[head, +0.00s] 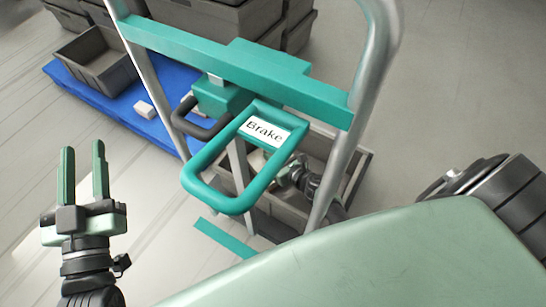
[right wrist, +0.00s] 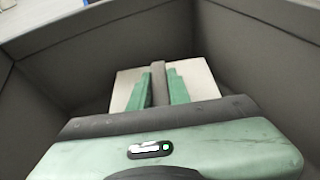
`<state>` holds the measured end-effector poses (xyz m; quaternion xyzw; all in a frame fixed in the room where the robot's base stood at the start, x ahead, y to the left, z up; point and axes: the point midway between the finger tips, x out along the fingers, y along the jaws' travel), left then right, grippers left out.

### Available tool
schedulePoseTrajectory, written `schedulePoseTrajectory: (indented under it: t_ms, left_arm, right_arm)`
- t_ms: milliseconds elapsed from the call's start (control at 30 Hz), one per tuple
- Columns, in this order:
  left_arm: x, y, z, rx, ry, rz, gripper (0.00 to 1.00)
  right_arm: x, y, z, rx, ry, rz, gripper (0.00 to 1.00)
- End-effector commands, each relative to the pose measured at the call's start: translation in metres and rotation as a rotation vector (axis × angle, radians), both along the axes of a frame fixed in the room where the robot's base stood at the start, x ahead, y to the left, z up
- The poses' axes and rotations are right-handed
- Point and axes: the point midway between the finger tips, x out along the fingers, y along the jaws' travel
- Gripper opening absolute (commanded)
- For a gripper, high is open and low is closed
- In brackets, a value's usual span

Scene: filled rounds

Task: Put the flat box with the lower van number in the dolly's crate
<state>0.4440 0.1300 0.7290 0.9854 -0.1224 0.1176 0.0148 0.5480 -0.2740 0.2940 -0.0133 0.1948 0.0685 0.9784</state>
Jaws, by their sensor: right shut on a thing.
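In the right wrist view my right gripper (right wrist: 159,88) is inside the dolly's crate (right wrist: 250,62), shut on a grey upright strip of a pale flat box (right wrist: 200,79). The box is low between the crate walls; whether it touches the floor I cannot tell. No van number is readable. In the head view the crate (head: 362,165) stands behind the dolly's teal brake handle (head: 225,205), which hides much of it and of my right gripper. My left gripper (head: 84,172) is open and empty, left of the dolly, fingers pointing up the picture.
The dolly's teal crossbar (head: 235,62) and grey uprights stand before the crate. A blue platform (head: 113,108) at upper left bears an open grey crate (head: 97,62) and a small white item (head: 146,109). Stacked grey crates (head: 210,18) stand behind. Floor at right is clear.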

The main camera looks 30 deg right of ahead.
Motion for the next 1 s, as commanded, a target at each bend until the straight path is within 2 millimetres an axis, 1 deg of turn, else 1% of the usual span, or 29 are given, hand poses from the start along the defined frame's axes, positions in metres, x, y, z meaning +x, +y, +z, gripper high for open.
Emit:
schedulePoseTrajectory:
  t_ms: [233, 533, 567, 600, 633, 1000]
  left_arm:
    - [0.0, -0.0001, 0.0005, 0.0, -0.002, 0.0, 0.36]
    - [-0.0021, -0.0003, 0.0077, -0.011, -0.043, -0.002, 0.36]
    - [-0.0023, -0.0002, 0.0087, -0.012, -0.047, -0.002, 0.36]
    - [-0.0025, -0.0002, 0.0096, -0.013, -0.051, -0.002, 0.36]
    - [-0.0026, -0.0002, 0.0098, -0.014, -0.052, -0.002, 0.36]
    - [-0.0021, -0.0007, 0.0089, -0.012, -0.043, -0.002, 0.36]
  right_arm:
    - [0.001, 0.0001, 0.0013, 0.0, -0.003, 0.0, 0.0]
    - [0.001, 0.0001, -0.001, 0.0, -0.003, 0.0, 0.0]
    - [0.0, 0.0001, -0.0023, 0.001, 0.0, 0.0, 0.21]
    - [0.0, 0.0001, -0.002, 0.001, 0.0, 0.0, 0.32]
    - [0.0, 0.0001, -0.0021, 0.001, 0.0, 0.0, 0.4]
    - [0.0, 0.0001, -0.0011, 0.0, 0.0, 0.0, 0.4]
